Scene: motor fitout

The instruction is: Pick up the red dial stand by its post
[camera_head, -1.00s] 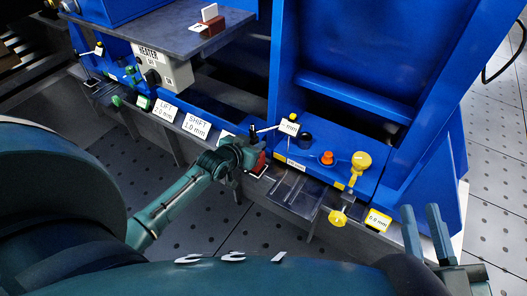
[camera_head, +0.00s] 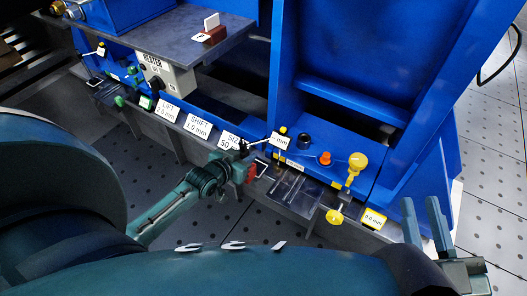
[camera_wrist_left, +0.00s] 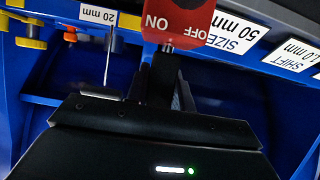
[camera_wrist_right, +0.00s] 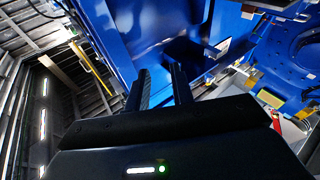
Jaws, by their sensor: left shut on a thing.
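The red dial stand (camera_wrist_left: 180,22) shows large in the left wrist view, with ON and OFF lettering on its red head and a dark post below it. My left gripper (camera_wrist_left: 163,78) is shut on the post. In the head view the red head (camera_head: 251,173) shows at the tip of my left gripper (camera_head: 240,166), just off the bench's front ledge. The gripper partly hides the stand, and its base is not clear to see. My right gripper (camera_head: 423,205) is open and empty at the lower right; its spread fingers also show in the right wrist view (camera_wrist_right: 160,88).
Yellow knobs (camera_head: 357,162) and an orange knob (camera_head: 325,158) stand to the right. Floor in front is free.

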